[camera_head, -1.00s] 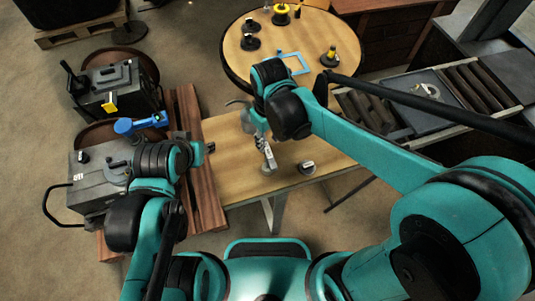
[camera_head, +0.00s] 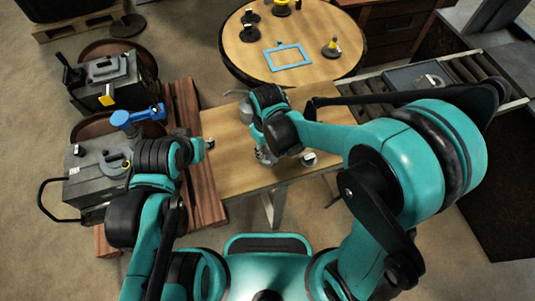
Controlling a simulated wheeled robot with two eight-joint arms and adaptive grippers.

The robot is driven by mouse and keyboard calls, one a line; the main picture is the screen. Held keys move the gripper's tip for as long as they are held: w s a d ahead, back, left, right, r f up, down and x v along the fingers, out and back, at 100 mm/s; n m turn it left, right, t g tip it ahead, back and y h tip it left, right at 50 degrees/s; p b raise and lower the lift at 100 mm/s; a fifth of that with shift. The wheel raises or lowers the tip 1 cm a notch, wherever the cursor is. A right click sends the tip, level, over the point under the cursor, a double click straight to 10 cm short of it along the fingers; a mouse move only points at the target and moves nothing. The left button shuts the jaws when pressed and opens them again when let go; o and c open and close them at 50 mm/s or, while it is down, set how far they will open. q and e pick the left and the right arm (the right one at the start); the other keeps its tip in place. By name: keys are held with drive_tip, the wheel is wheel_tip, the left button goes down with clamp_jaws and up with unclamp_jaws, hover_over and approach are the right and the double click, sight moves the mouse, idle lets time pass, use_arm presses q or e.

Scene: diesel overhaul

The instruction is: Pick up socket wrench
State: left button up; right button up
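The wooden worktable (camera_head: 228,170) stands in front of me. My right arm reaches over it from the right, and my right gripper (camera_head: 264,154) points down at the table's middle. Its wrist hides much of the fingers, and I cannot tell whether they are apart or closed on something. I cannot make out a socket wrench for certain; grey metal parts show around the gripper. A small dark object with a white top (camera_head: 308,159) sits just right of the gripper. My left gripper (camera_head: 207,144) is at the table's left edge, small and partly hidden by its wrist.
A round table (camera_head: 245,65) behind holds a blue frame (camera_head: 286,57) and several small stands. Grey machine cases (camera_head: 98,178) and a blue tool (camera_head: 138,116) are at left, beside a wooden pallet (camera_head: 205,205). A roller conveyor (camera_head: 470,70) is at right.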

clamp_jaws()
idle(0.3)
drive_tip(key=shift+r, duration=0.55)
drive_tip(key=r, duration=0.1)
drive_tip(key=r+p, duration=0.1)
drive_tip(key=s+r+p, duration=0.1)
drive_tip(key=r, duration=0.1)
drive_tip(key=shift+d, duration=0.35)
drive_tip(key=s+d+r+p, duration=0.3)
drive_tip(key=s+d+r, duration=0.2)
drive_tip(key=s, duration=0.4)
drive_tip(key=shift+d+r, duration=0.3)
drive_tip(key=shift+r, duration=0.15)
